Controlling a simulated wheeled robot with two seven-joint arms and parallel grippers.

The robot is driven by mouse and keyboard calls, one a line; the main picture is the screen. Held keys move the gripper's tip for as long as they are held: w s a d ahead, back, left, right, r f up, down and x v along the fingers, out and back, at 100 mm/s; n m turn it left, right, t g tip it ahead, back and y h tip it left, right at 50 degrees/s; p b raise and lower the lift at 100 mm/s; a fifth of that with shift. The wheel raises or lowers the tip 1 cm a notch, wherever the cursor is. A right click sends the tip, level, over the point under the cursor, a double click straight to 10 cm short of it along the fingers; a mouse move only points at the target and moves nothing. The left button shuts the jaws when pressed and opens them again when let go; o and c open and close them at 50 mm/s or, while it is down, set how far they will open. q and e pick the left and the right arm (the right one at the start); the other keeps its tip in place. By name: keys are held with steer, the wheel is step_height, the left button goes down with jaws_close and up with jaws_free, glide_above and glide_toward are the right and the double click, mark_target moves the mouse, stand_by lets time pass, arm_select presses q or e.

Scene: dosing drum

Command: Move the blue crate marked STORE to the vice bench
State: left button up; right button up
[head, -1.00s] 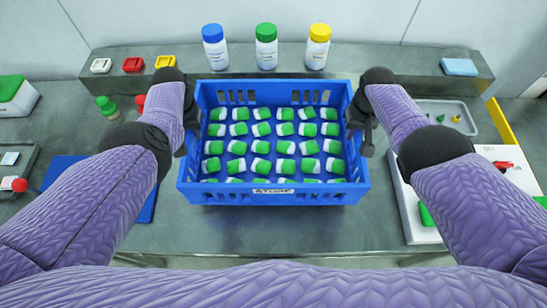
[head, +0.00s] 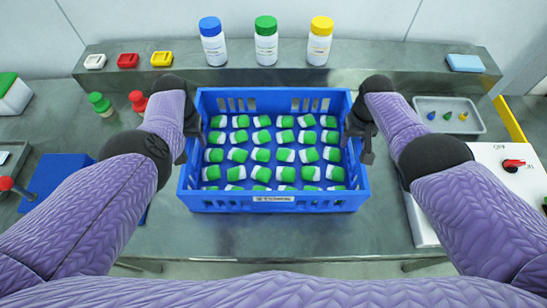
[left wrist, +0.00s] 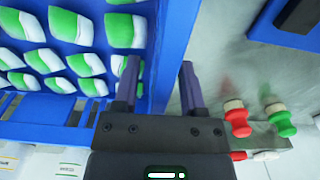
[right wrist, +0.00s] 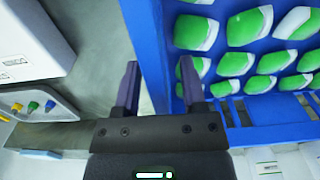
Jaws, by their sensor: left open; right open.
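The blue crate (head: 275,206) is in the middle of the head view, on or just above the grey bench. It is full of green-and-white pieces, and a small label on its near wall is too blurred to read. My left gripper (head: 193,146) is open at the left wall; in the left wrist view its fingers (left wrist: 159,82) straddle the crate's rim (left wrist: 168,60). My right gripper (head: 358,145) is open at the right wall; its fingers (right wrist: 158,82) straddle that rim (right wrist: 153,50). I cannot make out a vice bench.
Bottles with blue (head: 212,42), green (head: 266,42) and yellow (head: 319,42) lids stand on the back ledge. A tray (head: 450,116) and a white box with a red knob (head: 490,160) are at right.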

arm_select(q)
steer(key=shift+r, duration=0.1)
step_height(320, 180, up, 12)
steer(key=shift+f, duration=0.15)
arm_select(e)
step_height(320, 180, up, 12)
stand_by(0.6)
